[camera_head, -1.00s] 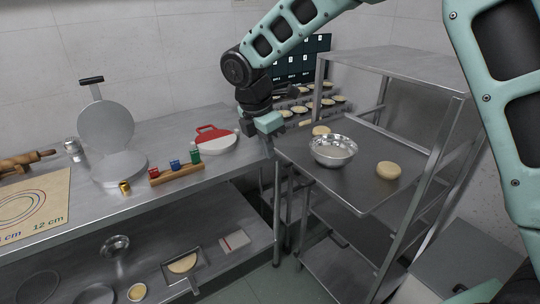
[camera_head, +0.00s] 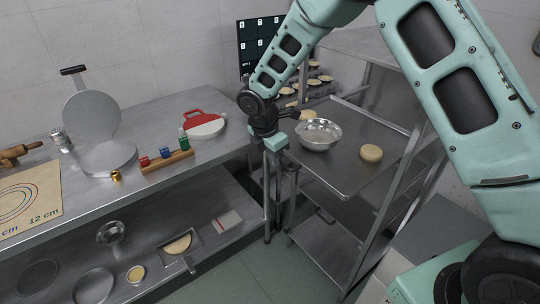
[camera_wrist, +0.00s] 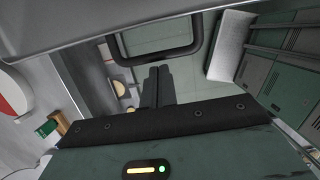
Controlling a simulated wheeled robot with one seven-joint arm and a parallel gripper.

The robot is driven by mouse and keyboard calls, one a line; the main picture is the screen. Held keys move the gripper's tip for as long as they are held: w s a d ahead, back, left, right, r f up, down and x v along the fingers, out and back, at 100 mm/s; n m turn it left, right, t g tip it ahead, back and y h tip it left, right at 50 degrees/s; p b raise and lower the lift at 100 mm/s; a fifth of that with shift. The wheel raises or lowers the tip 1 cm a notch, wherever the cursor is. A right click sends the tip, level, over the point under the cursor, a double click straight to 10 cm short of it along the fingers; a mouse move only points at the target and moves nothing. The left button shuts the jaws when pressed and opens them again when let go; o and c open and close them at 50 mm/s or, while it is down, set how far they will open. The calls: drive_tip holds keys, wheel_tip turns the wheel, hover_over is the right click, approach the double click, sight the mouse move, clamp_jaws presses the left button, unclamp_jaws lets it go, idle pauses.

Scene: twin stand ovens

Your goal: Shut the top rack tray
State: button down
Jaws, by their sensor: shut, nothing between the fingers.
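The top rack tray (camera_head: 345,175) is a dark flat sheet sticking out of the front of the metal rack (camera_head: 384,205). It carries a steel bowl (camera_head: 318,134) and pale dough discs (camera_head: 371,153). My gripper (camera_head: 271,160) hangs at the tray's front left edge, pointing down. In the wrist view, my shut, empty fingers (camera_wrist: 157,72) lie beside a black U-shaped handle (camera_wrist: 175,56) below a grey edge. I cannot tell whether the fingers touch the handle.
A lower shelf holds pans. A dark screen (camera_head: 262,45) stands behind. Open floor (camera_head: 230,275) shows between counter and rack.

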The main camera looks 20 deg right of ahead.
sight(336, 126)
drive_tip(key=shift+d, duration=0.1)
drive_tip(key=w+d+p, duration=0.1)
drive_tip(key=w+d, duration=0.1)
drive_tip(key=d, duration=0.6)
drive_tip(key=w+d+p, duration=0.1)
drive_tip(key=w+d, duration=0.2)
drive_tip(key=d, duration=0.6)
drive_tip(key=w+d+p, duration=0.1)
drive_tip(key=w+d, duration=0.2)
drive_tip(key=d, duration=0.5)
drive_tip(key=shift+w+d+p, duration=0.15)
drive_tip(key=shift+d+p, duration=0.15)
drive_tip(key=shift+p, duration=0.1)
drive_tip(key=shift+a, duration=0.1)
drive_tip(key=shift+a+r, duration=0.1)
drive_tip(key=shift+a, duration=0.2)
drive_tip(key=a, duration=0.1)
drive_tip(key=s+a+r, duration=0.1)
drive_tip(key=a, duration=0.1)
drive_tip(key=shift+s+a+r, duration=0.15)
drive_tip(key=shift+r, duration=0.15)
drive_tip(key=b+v, duration=0.3)
drive_tip(key=v, duration=0.6)
drive_tip(key=shift+b, duration=0.3)
